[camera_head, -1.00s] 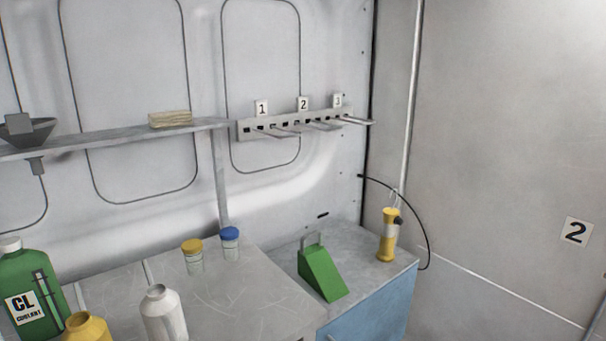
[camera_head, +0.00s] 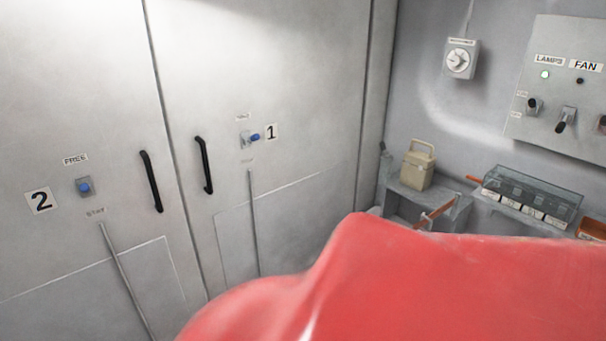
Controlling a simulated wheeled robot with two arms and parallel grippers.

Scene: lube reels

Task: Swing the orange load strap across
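A thin orange strap (camera_head: 436,211) slants over a gap in the grey bench at the right, beyond a large red surface. I take it for the load strap; its lower end is close to the red edge, and I cannot tell how either end is fastened. Neither of my grippers shows in this view.
A large smooth red shape (camera_head: 430,285) fills the lower right foreground. Two grey doors with black handles (camera_head: 203,165) stand at the left. A beige box (camera_head: 417,167) and a clear-lidded case (camera_head: 530,196) sit on the bench. A switch panel (camera_head: 562,90) is above.

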